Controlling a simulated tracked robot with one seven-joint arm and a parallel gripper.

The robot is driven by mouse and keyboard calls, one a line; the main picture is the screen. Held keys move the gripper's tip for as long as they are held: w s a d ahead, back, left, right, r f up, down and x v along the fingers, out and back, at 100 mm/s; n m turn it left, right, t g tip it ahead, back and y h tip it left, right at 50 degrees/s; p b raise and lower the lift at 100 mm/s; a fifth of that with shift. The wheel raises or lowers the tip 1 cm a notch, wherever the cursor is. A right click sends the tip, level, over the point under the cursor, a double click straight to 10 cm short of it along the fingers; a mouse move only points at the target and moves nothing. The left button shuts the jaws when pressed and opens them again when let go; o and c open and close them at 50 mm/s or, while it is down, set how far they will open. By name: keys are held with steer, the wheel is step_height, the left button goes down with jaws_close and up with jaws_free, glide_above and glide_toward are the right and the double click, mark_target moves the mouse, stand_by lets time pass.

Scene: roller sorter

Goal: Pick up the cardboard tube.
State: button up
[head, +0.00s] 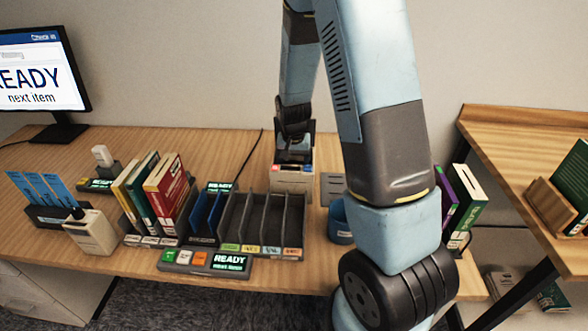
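I cannot make out a cardboard tube in the head view; my arm covers part of the desk on the right. My gripper (294,150) is at the end of my dark wrist, low over the back middle of the desk. It is just behind or above a small white box (292,182) with red and blue marks. Its fingers are too small and dark to tell whether they are open, shut or holding something.
The desk (130,139) holds a divided rack (265,221) with books (167,187), a button panel (205,261), a label printer (90,232) and a monitor (42,75). A blue cup (341,222) stands partly behind my arm. Another wooden table (525,150) is at right.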

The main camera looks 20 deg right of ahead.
steer(key=shift+c, duration=0.4)
steer(key=c, duration=0.7)
steer(key=shift+r, duration=0.1)
